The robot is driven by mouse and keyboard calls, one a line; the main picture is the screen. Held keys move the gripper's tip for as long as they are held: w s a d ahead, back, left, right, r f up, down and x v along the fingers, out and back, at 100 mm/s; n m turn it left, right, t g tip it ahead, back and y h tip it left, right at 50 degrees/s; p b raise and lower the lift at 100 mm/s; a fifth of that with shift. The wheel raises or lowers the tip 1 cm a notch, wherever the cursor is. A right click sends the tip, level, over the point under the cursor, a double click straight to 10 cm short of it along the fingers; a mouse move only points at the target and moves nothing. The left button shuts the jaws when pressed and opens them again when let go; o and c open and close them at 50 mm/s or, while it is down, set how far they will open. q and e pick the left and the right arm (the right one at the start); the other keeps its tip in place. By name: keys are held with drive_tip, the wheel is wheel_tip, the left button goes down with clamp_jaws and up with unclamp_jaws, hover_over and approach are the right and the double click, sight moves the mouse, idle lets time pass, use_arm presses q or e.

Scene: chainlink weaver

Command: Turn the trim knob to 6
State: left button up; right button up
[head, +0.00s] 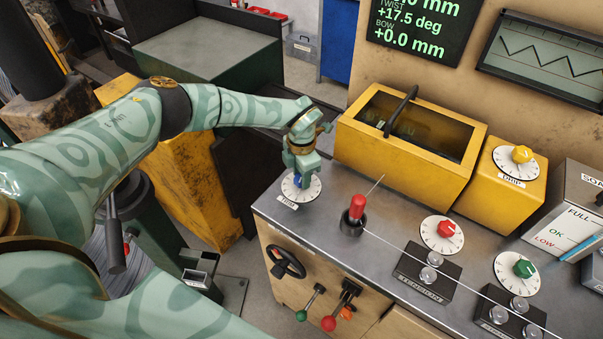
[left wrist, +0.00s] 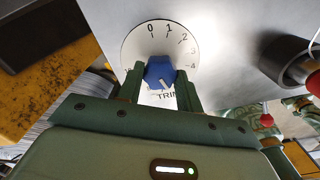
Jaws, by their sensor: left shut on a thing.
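The trim knob (left wrist: 160,73) is blue and faceted, set in a white round dial (left wrist: 135,45) labelled TRIM. Numbers 0 to 4 show along the dial's upper and right part; much of its lower part is hidden by my gripper. A pale mark on the knob points toward the lower edge of the left wrist view, near the label. My left gripper (left wrist: 160,88) has a finger on each side of the knob and is shut on it. In the head view, my left gripper (head: 302,168) is over the white trim dial (head: 305,191) at the bench's left corner. My right gripper is not in view.
A red-topped post (head: 356,208) with a wire stands right of the trim dial. A yellow box (head: 455,165) sits behind. Red (head: 449,229), green (head: 523,268) and yellow (head: 522,154) knobs are further right. A screen (head: 419,30) reads TWIST +17.5 deg.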

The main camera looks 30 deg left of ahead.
use_arm(q)
drive_tip(key=shift+w+r, duration=0.1)
drive_tip(key=o, duration=1)
wheel_tip(320, 180, up, 16)
drive_tip(key=shift+r+p, duration=0.1)
drive_tip(key=shift+p, duration=0.75)
